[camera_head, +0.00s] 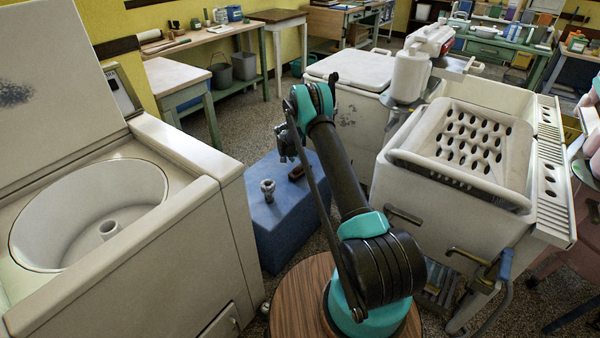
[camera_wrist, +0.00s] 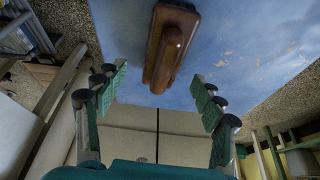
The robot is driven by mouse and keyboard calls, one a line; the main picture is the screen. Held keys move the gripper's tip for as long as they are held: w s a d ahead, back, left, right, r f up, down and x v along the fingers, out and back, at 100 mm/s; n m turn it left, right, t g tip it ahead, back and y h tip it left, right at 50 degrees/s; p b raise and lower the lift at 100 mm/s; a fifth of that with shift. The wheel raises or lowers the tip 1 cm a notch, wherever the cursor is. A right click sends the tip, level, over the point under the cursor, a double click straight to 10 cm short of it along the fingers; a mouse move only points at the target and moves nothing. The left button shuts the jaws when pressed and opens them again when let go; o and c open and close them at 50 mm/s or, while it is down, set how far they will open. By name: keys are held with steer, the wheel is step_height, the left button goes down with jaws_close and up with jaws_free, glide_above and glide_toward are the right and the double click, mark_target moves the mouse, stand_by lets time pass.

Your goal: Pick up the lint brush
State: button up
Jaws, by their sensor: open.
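The lint brush, a brown glossy wooden piece, lies on the blue box (camera_head: 290,225) near its far right part in the head view (camera_head: 297,173). In the wrist view the lint brush (camera_wrist: 171,45) is at the top centre, lying lengthwise on the blue top, its near end just beyond the gap between the fingertips. My gripper (camera_head: 286,145) is above the far part of the blue box. In the wrist view my gripper (camera_wrist: 160,78) is open and empty, its two green-padded fingers wide apart. I cannot tell the exact height above the brush.
A small metal object (camera_head: 268,190) stands on the blue box, left of the brush. A white washer (camera_head: 190,262) with an open tub is close on the left. A wringer washer (camera_head: 450,220) stands on the right. Workbenches line the back.

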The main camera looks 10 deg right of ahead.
mark_target(300, 165)
steer(key=x, duration=0.4)
steer(key=shift+w+a, duration=0.15)
steer(key=shift+w, duration=0.1)
steer(key=c, duration=1.3)
